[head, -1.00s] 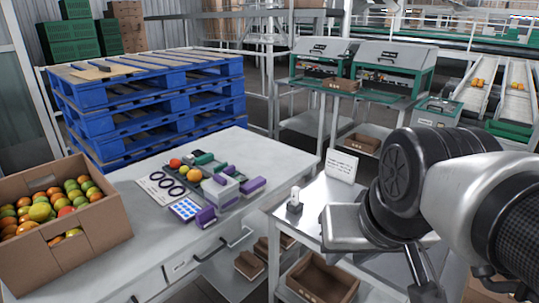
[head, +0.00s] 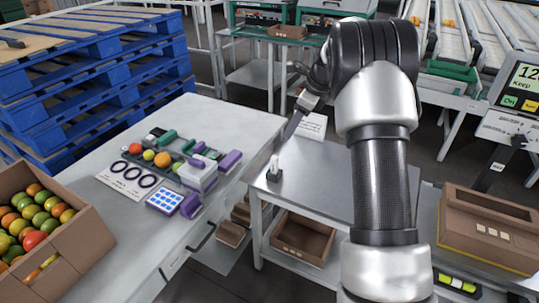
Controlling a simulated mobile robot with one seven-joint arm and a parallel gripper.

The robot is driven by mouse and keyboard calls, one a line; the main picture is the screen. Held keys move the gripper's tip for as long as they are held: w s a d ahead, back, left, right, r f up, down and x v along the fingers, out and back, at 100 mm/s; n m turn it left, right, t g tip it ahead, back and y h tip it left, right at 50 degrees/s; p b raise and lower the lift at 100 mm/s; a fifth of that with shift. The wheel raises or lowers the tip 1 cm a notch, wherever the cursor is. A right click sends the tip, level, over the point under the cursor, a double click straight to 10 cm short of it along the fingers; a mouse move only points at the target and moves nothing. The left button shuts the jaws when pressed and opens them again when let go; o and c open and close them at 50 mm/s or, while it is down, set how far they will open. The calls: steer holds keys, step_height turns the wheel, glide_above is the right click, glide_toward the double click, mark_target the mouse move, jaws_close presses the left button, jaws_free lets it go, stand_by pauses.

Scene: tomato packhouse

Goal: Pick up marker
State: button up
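I cannot pick out the marker with certainty. A cluster of small items lies on the long grey table (head: 110,255). It includes a green cylinder (head: 168,137), purple blocks (head: 229,160) and a white-and-purple box (head: 197,176), and any of its small pieces is hard to identify. A small white upright piece in a dark base (head: 273,170) stands on the smaller grey table (head: 318,180). My gripper (head: 298,112) is above the far left part of the smaller table, partly hidden by my arm. Its fingers are too small and overlapped to tell open from shut.
A cardboard box of tomatoes (head: 75,245) stands at the left. Blue pallets (head: 95,95) are stacked behind the long table. A white sign (head: 312,126) stands at the smaller table's far edge. A brown box (head: 490,225) and a display (head: 522,85) are at the right.

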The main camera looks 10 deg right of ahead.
steer(key=b, duration=0.2)
glide_toward(275, 158)
steer(key=shift+m, duration=0.4)
steer(key=x, duration=0.5)
steer(key=shift+s, duration=0.1)
steer(key=shift+w+b+x, duration=0.2)
steer(key=shift+b+x, duration=0.75)
steer(key=shift+x, duration=1.95)
steer(key=shift+c, duration=0.3)
jaws_close()
